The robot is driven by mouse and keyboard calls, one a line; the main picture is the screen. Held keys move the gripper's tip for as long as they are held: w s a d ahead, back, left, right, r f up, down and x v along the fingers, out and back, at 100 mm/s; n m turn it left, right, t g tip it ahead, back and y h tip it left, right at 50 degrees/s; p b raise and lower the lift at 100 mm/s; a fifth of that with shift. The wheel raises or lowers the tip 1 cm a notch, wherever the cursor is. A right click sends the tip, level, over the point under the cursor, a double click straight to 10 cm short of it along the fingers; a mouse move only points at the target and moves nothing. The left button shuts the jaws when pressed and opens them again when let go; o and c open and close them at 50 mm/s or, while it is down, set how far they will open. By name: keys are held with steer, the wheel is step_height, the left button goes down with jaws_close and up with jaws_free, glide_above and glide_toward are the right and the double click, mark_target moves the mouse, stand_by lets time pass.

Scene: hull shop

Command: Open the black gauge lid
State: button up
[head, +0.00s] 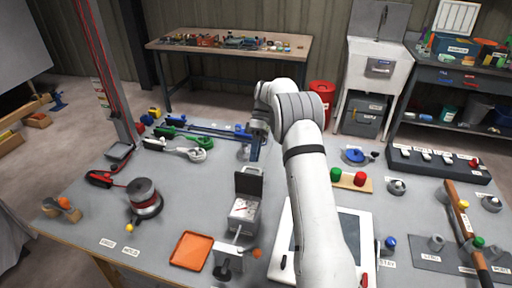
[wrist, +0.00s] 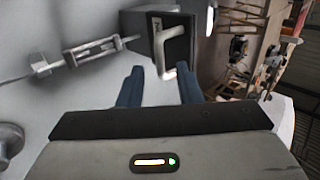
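The black gauge lid (head: 249,180) stands raised at the back edge of the gauge box (head: 242,212), and the pale dial under it is exposed in the head view. In the wrist view a dark panel (wrist: 181,48) with a pale bar handle (wrist: 161,50) lies just ahead of the fingertips; it appears to be the lid's other face. My gripper (wrist: 158,72) is open with its two dark blue fingers apart and nothing held between them. In the head view its end is behind the lid, partly hidden by my arm.
A spool (head: 145,196) stands left of the gauge box, an orange tray (head: 191,250) in front-left. A framed panel (head: 347,226) lies to the right under my arm. Clamps (head: 196,146) lie behind-left.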

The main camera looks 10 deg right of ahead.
mark_target(251, 180)
steer(key=shift+v, duration=1.95)
steer(key=shift+c, duration=0.5)
steer(key=shift+c, duration=0.8)
steer(key=shift+r+m, duration=0.1)
steer(key=shift+m, duration=0.5)
steer(key=shift+c, duration=0.7)
steer(key=m+t, duration=0.1)
steer(key=m+h, duration=0.1)
steer(key=m, duration=0.1)
steer(key=shift+a+r+t, duration=0.2)
steer(key=shift+r+t, duration=0.05)
steer(key=shift+t, duration=0.15)
jaws_close()
steer(key=s+a+f+m+t+h+p, duration=0.1)
steer(key=s+f+m+t+h+p, duration=0.2)
steer(key=m, duration=1)
steer(key=shift+s+a+f+t+p, duration=0.2)
steer(key=shift+s+f+t+p, duration=0.2)
steer(key=shift+f+t, duration=1.2)
